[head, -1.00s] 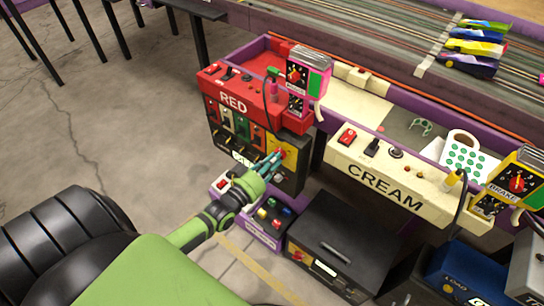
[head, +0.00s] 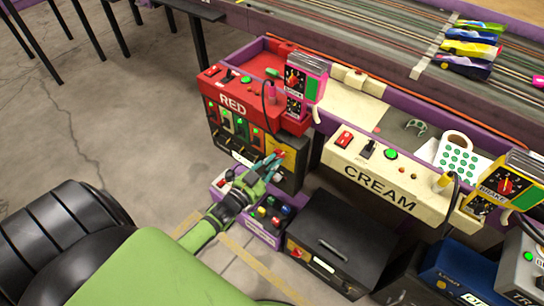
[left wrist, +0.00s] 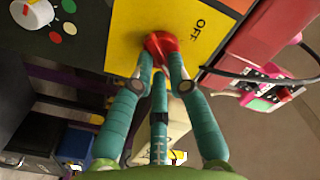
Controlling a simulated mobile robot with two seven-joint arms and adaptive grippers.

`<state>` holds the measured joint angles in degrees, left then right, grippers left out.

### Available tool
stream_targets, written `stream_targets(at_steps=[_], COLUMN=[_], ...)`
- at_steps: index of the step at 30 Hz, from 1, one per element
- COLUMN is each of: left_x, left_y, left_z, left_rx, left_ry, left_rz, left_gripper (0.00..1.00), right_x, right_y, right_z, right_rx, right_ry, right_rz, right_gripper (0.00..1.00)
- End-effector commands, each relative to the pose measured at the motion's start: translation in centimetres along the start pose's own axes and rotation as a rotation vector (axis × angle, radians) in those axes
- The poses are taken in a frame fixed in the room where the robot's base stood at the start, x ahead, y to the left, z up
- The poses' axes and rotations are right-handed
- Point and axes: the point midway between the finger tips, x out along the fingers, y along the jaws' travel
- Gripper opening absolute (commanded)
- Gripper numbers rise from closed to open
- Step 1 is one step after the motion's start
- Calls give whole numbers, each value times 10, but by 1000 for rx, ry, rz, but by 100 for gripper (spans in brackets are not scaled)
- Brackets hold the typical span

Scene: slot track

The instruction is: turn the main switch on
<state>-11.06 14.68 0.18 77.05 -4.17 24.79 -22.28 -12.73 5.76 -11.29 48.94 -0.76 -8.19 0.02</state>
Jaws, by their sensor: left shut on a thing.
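The main switch is a red rotary knob (left wrist: 161,43) on a yellow plate (left wrist: 212,56) with an "OFF" label, in the left wrist view. In the head view the yellow plate (head: 287,149) is at the right end of the dark panel under the RED station. My left gripper (head: 274,161) is at the plate; its teal fingers are shut on the red knob and cover part of it. The ON marking cannot be seen. My right gripper is not in view.
The red station box (head: 241,104) is above the panel, with a cable and a hand controller (head: 305,77) beside it. The purple button box (head: 258,214) and a black case (head: 340,245) are just below. Green lights glow on the RED and CREAM (head: 391,154) stations.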

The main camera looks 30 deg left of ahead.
Motion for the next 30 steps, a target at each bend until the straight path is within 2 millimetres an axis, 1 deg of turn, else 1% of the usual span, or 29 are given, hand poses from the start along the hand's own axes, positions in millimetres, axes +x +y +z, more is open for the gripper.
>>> stream_targets(at_steps=[9, 23, 24, 25, 30], left_x=[1, 1, 1, 1, 0], left_y=[0, 0, 0, 0, 0], left_z=[-1, 0, 0, 0, 0], left_rx=[86, 97, 97, 97, 95], left_ry=[2, 3, 3, 3, 2], left_rz=[-1, -1, -1, -1, -1], left_gripper=[0, 0, 33, 41, 41], right_x=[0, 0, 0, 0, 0], right_y=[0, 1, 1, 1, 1], right_z=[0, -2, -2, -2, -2], right_rx=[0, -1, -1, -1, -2], right_ry=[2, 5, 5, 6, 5], right_rz=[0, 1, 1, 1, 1], right_gripper=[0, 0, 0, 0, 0])
